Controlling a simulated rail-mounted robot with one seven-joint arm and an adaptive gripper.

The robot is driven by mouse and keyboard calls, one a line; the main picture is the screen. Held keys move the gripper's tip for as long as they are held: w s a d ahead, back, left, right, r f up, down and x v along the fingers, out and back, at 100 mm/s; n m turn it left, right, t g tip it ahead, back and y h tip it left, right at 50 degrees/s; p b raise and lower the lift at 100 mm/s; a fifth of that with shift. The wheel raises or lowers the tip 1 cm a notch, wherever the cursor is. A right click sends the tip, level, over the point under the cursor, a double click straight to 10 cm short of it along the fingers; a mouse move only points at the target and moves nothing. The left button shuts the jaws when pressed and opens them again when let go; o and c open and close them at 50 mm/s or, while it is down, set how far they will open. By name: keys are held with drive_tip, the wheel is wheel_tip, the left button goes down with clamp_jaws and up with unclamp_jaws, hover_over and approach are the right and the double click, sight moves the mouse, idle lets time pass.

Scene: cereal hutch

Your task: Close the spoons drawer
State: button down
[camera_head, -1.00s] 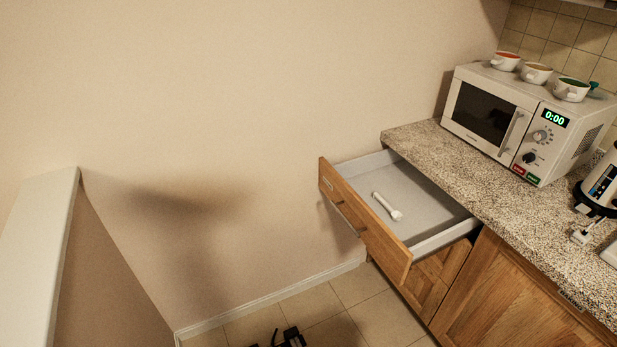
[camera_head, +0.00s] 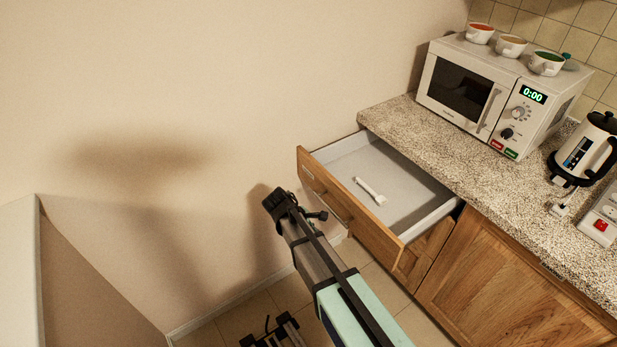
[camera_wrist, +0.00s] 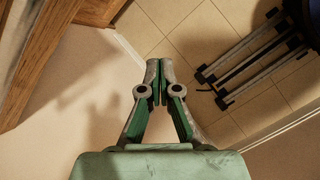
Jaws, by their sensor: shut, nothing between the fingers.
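The spoons drawer (camera_head: 345,205) stands pulled out under the counter's left end in the head view, its wooden front away from the cabinet. A white spoon-like utensil (camera_head: 371,191) lies inside on the grey bottom. In the wrist view, my gripper (camera_wrist: 160,84) is shut and empty, its fingertips together above the tiled floor. Brown wood, seemingly the drawer front (camera_wrist: 38,55), shows at the upper left, apart from the fingers. In the head view my arm reaches up in front of the drawer; the fingers cannot be made out there.
The granite counter (camera_head: 405,130) carries a microwave (camera_head: 495,95) with several bowls on top, a kettle (camera_head: 586,150) and a power strip (camera_head: 602,218). A bare wall (camera_head: 200,90) stands at left and behind. Open tiled floor (camera_head: 235,318) lies below the drawer.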

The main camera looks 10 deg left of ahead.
drive_tip(key=w+a+r+n+t, duration=0.1)
drive_tip(key=w+a+r+n, duration=0.15)
drive_tip(key=a+r, duration=0.2)
drive_tip(key=w+a+r+n+t+h, duration=0.1)
drive_tip(key=w+a+r+n, duration=0.15)
drive_tip(key=r, duration=0.35)
drive_tip(key=w+a+r+n+t, duration=0.1)
drive_tip(key=a+r+n, duration=0.2)
drive_tip(key=a+r, duration=0.15)
drive_tip(key=p, duration=0.5)
approach(317, 183)
drive_tip(key=shift+n, duration=0.3)
drive_tip(key=x, duration=0.5)
drive_tip(key=shift+s+a+f, duration=0.15)
drive_tip(key=shift+a+f, duration=0.15)
drive_tip(key=shift+f, duration=0.15)
drive_tip(key=shift+w+d+f, duration=0.15)
drive_tip(key=shift+w+d, duration=0.3)
